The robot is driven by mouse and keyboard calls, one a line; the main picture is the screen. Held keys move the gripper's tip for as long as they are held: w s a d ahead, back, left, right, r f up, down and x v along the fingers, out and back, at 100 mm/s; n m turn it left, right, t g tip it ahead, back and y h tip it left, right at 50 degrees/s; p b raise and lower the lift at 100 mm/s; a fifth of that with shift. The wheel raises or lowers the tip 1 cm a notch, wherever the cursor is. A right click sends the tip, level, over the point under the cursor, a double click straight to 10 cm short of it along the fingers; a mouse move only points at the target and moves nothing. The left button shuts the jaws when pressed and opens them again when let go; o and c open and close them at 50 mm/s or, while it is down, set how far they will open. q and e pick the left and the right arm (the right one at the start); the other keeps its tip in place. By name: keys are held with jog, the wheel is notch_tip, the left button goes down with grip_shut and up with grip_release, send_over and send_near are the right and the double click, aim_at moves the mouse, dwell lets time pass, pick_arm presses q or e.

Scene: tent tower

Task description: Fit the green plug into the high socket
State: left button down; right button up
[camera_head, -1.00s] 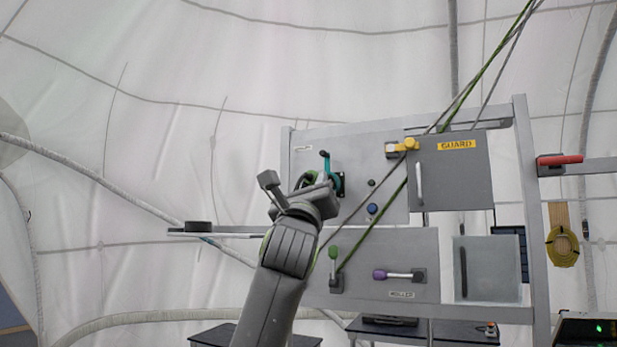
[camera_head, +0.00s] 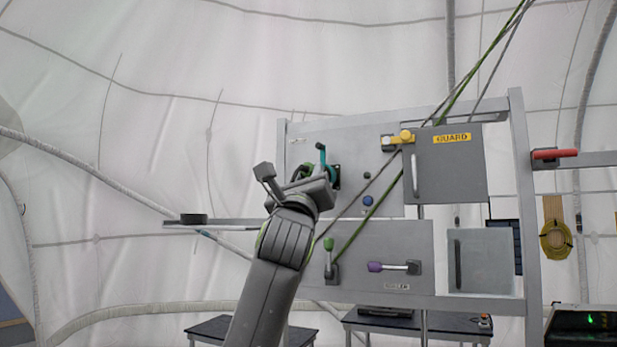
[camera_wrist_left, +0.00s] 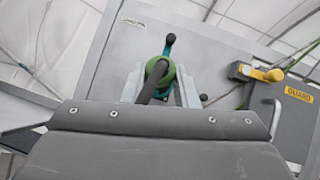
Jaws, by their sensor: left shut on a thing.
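The green plug (camera_wrist_left: 160,70) is between the fingers of my left gripper (camera_head: 312,177), with a dark cable running from it toward the wrist. My left gripper is shut on the plug, in front of the upper left of the grey panel. The high socket (camera_head: 336,176), a dark mount with a teal lever (camera_head: 322,154), is right at the fingertips. In the left wrist view the teal lever (camera_wrist_left: 169,42) stands up behind the plug. The plug and fingers cover most of the socket, so I cannot tell how deep the plug sits. My right gripper is not in view.
The panel has a yellow latch (camera_head: 405,136) by a grey GUARD door (camera_head: 446,165), a blue button (camera_head: 368,200), a green-handled lever (camera_head: 329,250) and a purple-handled lever (camera_head: 385,267). Slanting ropes (camera_head: 385,190) cross in front. A shelf rail (camera_head: 235,222) extends left.

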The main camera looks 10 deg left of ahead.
pick_arm(q)
jog(key=shift+w, duration=0.1)
dwell(0.7)
jog(key=shift+w+d+p, duration=0.25)
jog(key=shift+w+p, duration=0.8)
jog(key=shift+w, duration=0.2)
jog(key=c, duration=1.1)
grip_release()
jog(key=shift+o, duration=0.2)
jog(key=shift+s+f, duration=0.1)
jog(key=b+v, duration=1.1)
jog(key=v, duration=0.6)
jog(key=shift+s, duration=0.15)
jog(key=shift+f, duration=0.1)
